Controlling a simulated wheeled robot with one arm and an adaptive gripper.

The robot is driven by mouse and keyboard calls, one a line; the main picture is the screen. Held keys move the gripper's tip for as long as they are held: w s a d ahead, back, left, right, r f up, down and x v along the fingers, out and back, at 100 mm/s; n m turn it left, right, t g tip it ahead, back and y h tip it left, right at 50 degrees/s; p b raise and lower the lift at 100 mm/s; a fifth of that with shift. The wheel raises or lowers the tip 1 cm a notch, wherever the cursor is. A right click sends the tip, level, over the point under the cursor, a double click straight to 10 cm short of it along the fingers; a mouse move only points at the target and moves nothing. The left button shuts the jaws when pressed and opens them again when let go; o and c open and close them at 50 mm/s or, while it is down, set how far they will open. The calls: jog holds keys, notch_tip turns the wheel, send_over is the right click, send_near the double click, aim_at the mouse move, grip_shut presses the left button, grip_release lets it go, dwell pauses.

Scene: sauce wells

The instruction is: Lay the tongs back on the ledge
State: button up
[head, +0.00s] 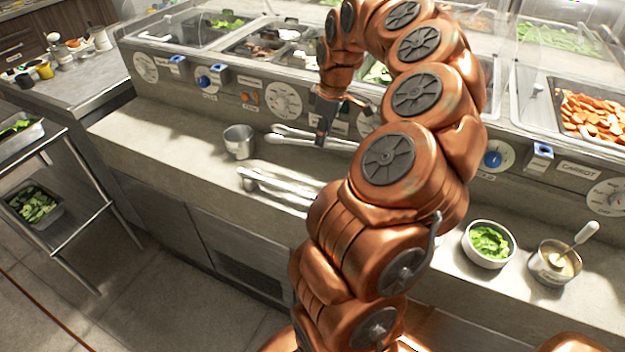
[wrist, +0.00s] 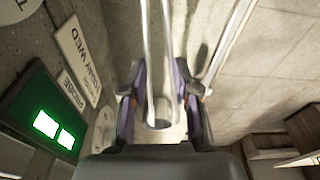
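The silver tongs (head: 290,132) are low over the back of the grey ledge (head: 190,150), close to the control panel, arms pointing left in the head view. Whether they touch the ledge I cannot tell. My gripper (head: 323,138) points down at them and partly hides them. In the wrist view my gripper (wrist: 157,90) has its two fingers close on either side of the tongs (wrist: 146,40), whose two metal arms run between the fingers. The gripper appears shut on them.
A small metal cup (head: 239,141) stands left of the tongs. A bowl of greens (head: 489,243) and a sauce pot (head: 555,262) stand at the right. The ledge's left end is clear.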

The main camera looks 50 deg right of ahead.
jog(key=shift+m, duration=0.3)
jog(key=f, duration=0.3)
jog(key=f+p, duration=0.1)
jog(key=f, duration=0.3)
jog(key=s+f, duration=0.1)
jog(key=f, duration=0.2)
jog(key=shift+f+p, duration=0.35)
jog(key=o, duration=0.6)
jog(key=shift+c, duration=0.2)
notch_tip(320, 180, up, 12)
jog(key=s+b, duration=0.1)
jog(key=b, duration=0.1)
jog(key=shift+s+d, duration=0.25)
jog(key=shift+s, duration=0.1)
